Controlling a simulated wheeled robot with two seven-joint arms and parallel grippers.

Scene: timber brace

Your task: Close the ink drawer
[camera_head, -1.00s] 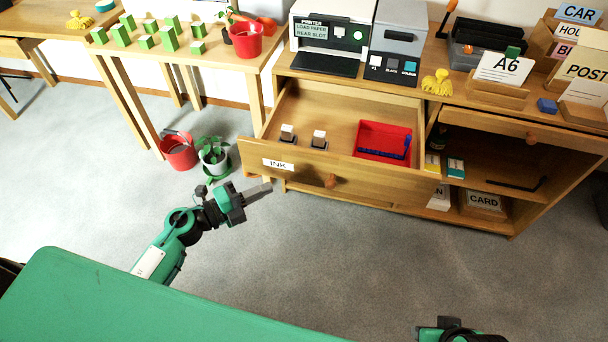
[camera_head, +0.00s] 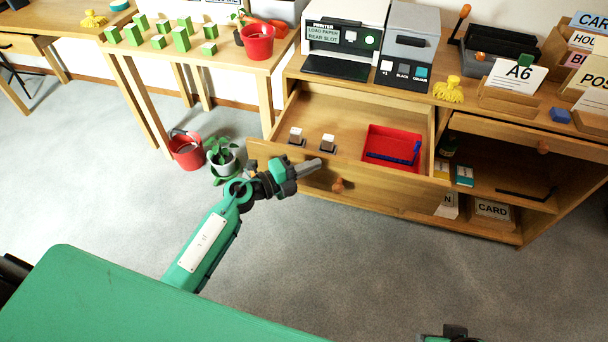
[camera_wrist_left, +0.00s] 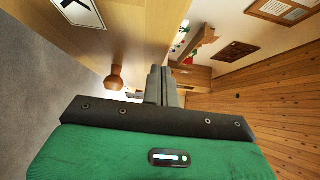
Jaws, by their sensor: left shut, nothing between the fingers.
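The ink drawer (camera_head: 390,185) stands pulled out of the wooden cabinet under the printer. Its front has a round wooden knob (camera_head: 338,186), which also shows in the left wrist view (camera_wrist_left: 115,78). Two small bottles (camera_head: 296,136) and a red tray (camera_head: 393,147) are inside the drawer. My left gripper (camera_head: 318,164) is shut and empty, in front of the drawer's front panel, left of the knob, and hides the INK label in the head view. Whether its fingertips touch the panel I cannot tell. Part of my right arm (camera_head: 449,333) shows at the bottom edge; its fingers are out of view.
The printer (camera_head: 343,36) and an ink unit (camera_head: 405,45) stand on the cabinet top. An open shelf is right of the drawer. The carpet in front is clear.

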